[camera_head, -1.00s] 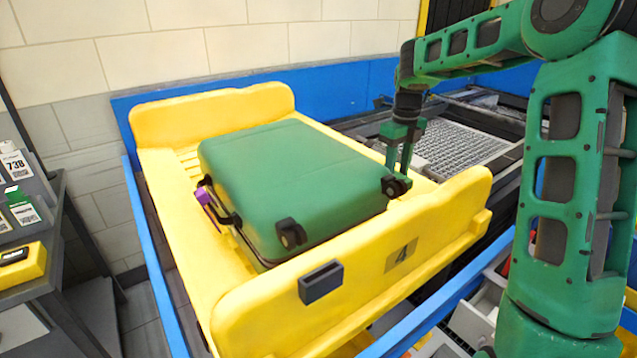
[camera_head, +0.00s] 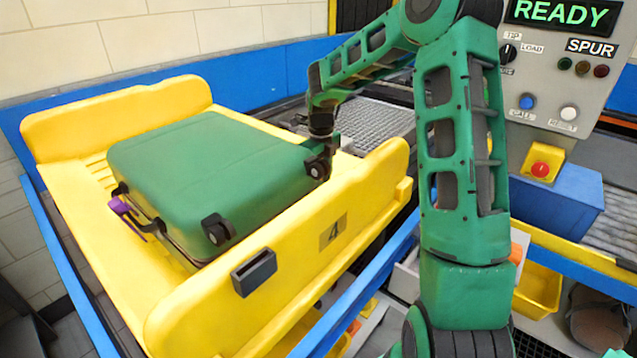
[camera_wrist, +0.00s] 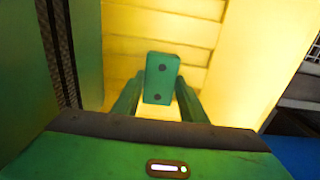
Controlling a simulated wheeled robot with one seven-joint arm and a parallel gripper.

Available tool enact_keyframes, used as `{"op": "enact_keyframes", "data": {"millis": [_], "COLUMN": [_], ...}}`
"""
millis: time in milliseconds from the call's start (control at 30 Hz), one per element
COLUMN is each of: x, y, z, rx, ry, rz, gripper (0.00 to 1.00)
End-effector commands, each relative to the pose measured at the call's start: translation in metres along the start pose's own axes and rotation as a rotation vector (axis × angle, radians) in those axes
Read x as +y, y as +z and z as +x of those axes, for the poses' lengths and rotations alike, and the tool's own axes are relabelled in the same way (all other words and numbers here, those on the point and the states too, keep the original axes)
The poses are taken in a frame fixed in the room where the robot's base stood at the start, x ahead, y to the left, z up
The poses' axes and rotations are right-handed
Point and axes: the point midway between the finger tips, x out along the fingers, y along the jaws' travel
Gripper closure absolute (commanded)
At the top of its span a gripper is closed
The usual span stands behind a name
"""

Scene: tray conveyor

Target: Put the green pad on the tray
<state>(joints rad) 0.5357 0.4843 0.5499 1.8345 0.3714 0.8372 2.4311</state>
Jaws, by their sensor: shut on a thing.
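The green pad (camera_wrist: 160,78) is a small green block with two dark dots. In the wrist view it sits between the fingers of my gripper (camera_wrist: 158,96), which is shut on it. The yellow tray (camera_head: 365,185) bears a big green suitcase (camera_head: 200,170) lying flat. In the head view my gripper (camera_head: 328,150) is low at the suitcase's right side, and its fingertips and the pad are hidden. The wrist view shows the pad over the tray's yellow slats (camera_wrist: 150,20), right of the suitcase. I cannot tell whether the pad touches the tray.
The tray's raised front wall bears the number 4 (camera_head: 333,232). A control panel (camera_head: 560,70) reading READY stands at the right, with a red button (camera_head: 540,169) below. A blue rail runs along the tray's left side. Grey rollers or grating (camera_head: 370,125) lie behind.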

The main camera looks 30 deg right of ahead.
Motion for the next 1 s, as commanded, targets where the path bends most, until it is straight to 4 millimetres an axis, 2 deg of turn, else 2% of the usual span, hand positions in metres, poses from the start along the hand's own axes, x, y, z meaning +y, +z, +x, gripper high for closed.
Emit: {"op": "enact_keyframes", "data": {"millis": [200,233,300,667,833,1000], "x": [0.000,0.001,0.001,0.001,0.001,0.001], "y": [0.001,0.001,0.001,0.001,0.002,0.002], "z": [0.001,0.001,0.001,-0.002,-0.022,-0.056], "rx": [0.000,0.000,0.000,-0.001,-0.002,-0.003], "ry": [0.000,0.000,0.000,-0.001,-0.003,-0.003], "rz": [-0.001,-0.001,-0.001,-0.002,-0.001,-0.002], "gripper": [0.85,0.59,0.43,0.43,0.43,0.43]}}
